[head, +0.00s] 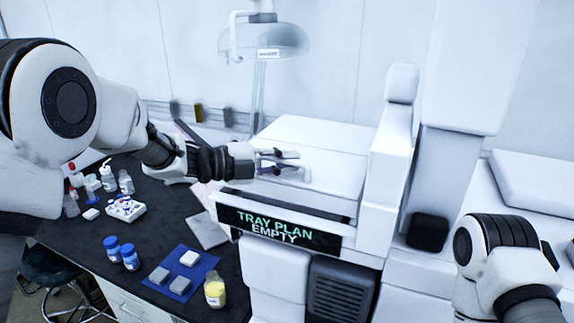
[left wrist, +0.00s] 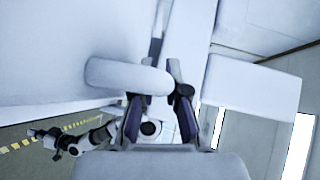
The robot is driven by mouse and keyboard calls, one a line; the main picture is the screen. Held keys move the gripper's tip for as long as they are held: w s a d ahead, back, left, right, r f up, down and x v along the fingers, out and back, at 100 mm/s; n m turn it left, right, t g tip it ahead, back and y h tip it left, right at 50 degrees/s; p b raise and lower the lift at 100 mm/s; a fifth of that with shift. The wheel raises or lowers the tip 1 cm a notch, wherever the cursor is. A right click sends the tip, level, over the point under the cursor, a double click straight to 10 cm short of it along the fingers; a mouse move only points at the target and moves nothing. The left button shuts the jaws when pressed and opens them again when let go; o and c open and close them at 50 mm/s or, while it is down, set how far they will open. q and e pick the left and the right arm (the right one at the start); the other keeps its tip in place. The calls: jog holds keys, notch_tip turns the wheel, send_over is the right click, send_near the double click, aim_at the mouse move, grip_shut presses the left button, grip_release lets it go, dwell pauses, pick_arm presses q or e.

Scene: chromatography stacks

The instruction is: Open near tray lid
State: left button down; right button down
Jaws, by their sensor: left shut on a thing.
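The near tray lid (head: 325,140) is the broad white panel on top of the white instrument, above the sign reading "TRAY PLAN EMPTY" (head: 275,226). It looks nearly flat, and a dark gap shows between its front edge and the sign. My left gripper (head: 300,165) is at the lid's front, its fingers shut on a small white lid handle. In the left wrist view a rounded white bar (left wrist: 128,75) lies across the fingers, partly hiding the grip. My right arm is at the lower right; its gripper (left wrist: 45,135) shows only small in the left wrist view.
A dark bench (head: 200,240) on the left holds bottles, a white vial rack (head: 125,208) and a blue mat (head: 182,285) with small blocks. A tall white housing (head: 392,150) stands right of the lid. Space above the lid looks clear.

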pick_arm(q)
jog(key=w+d+r+p, duration=0.1)
jog(key=w+r+p, duration=0.2)
jog(key=w+r, duration=0.2)
jog(key=shift+d+r+n+g+y, duration=0.3)
jog(key=shift+r+n, duration=0.1)
jog(key=shift+r, duration=1.5)
jog(key=c, duration=1.5)
grip_release()
jog(key=shift+o, duration=0.3)
jog(key=shift+s+a, duration=0.1)
jog(key=shift+a, duration=0.05)
